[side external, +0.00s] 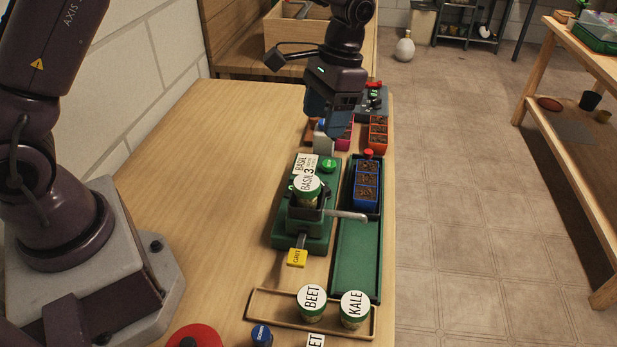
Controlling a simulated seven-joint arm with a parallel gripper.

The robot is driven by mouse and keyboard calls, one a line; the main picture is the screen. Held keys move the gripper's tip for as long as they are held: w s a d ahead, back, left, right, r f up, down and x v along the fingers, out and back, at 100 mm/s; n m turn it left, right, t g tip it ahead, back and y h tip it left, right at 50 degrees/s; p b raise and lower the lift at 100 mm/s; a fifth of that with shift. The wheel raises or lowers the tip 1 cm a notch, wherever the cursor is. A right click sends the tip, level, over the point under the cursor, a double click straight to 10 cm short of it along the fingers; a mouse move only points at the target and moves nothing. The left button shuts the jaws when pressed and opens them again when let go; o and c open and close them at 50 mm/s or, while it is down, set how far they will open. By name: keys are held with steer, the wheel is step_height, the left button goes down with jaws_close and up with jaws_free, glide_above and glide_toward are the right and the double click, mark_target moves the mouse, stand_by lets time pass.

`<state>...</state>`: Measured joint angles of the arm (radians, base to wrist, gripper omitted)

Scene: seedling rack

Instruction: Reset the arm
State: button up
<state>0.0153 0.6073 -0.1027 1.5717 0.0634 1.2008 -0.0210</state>
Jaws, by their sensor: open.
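My gripper (328,118) hangs over the far part of the wooden table (210,165), pointing down, with its jaws apart. Nothing shows between the jaws, though the fingertips are partly lost against the things behind and below them. A jar labelled BASIL (306,186) stands in the green machine (283,238), nearer the camera than my gripper and apart from it.
A blue seedling tray (367,187) sits in a green channel (356,262) at the right edge. BEET (311,300) and KALE (354,307) jars stand in a wooden tray (263,305). An orange seedling tray (378,133) is farther back. The table's left-middle is clear.

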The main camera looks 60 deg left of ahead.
steer(key=s+a+r+t, duration=0.1)
steer(key=s+r+t, duration=0.3)
steer(key=s+r, duration=0.3)
steer(key=s+a+r+n+t, duration=0.1)
steer(key=s+r+t, duration=0.3)
steer(key=s, duration=1)
step_height(320, 180, up, 4)
steer(key=shift+s+a+f, duration=0.25)
steer(key=shift+s+a, duration=0.15)
steer(key=shift+a, duration=0.4)
